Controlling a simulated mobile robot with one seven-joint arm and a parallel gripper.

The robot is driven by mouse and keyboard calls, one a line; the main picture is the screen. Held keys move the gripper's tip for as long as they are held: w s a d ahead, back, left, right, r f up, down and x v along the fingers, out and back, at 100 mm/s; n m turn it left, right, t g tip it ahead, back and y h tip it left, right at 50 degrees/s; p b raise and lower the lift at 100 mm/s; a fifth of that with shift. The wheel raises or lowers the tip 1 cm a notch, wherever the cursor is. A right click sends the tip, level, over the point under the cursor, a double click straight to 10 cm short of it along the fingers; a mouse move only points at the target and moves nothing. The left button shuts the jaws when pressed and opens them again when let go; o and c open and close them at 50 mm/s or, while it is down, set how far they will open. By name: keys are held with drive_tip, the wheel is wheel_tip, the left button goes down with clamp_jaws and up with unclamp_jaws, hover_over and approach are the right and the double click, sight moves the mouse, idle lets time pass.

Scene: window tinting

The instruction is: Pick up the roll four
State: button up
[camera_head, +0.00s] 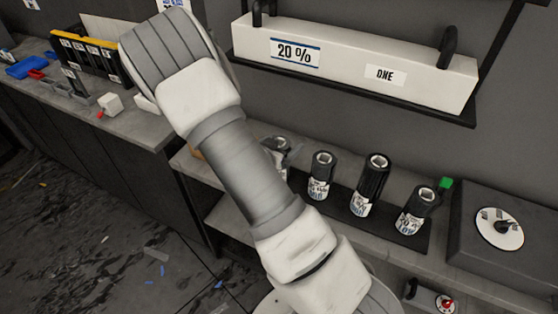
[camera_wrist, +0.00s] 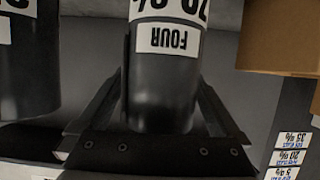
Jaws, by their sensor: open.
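In the wrist view, roll four (camera_wrist: 160,95) is a dark cylinder with a white label reading "FOUR", upside down in the picture. Part of a percentage label above it is cut off by the top edge. My gripper (camera_wrist: 160,90) is open, with one finger on each side of the roll's end. I cannot tell whether either finger touches it. Several dark rolls stand there, and I cannot read which is four.
Another dark roll (camera_wrist: 25,65) is at the left of the wrist view, with a cardboard box (camera_wrist: 285,38) at right. In the head view, a long white box (camera_head: 350,65) marked "20 %" and "ONE" lies on the upper shelf. A grey unit (camera_head: 510,265) stands right of the rolls.

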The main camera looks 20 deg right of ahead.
drive_tip(key=c, duration=1.4)
clamp_jaws()
drive_tip(key=shift+r, duration=0.15)
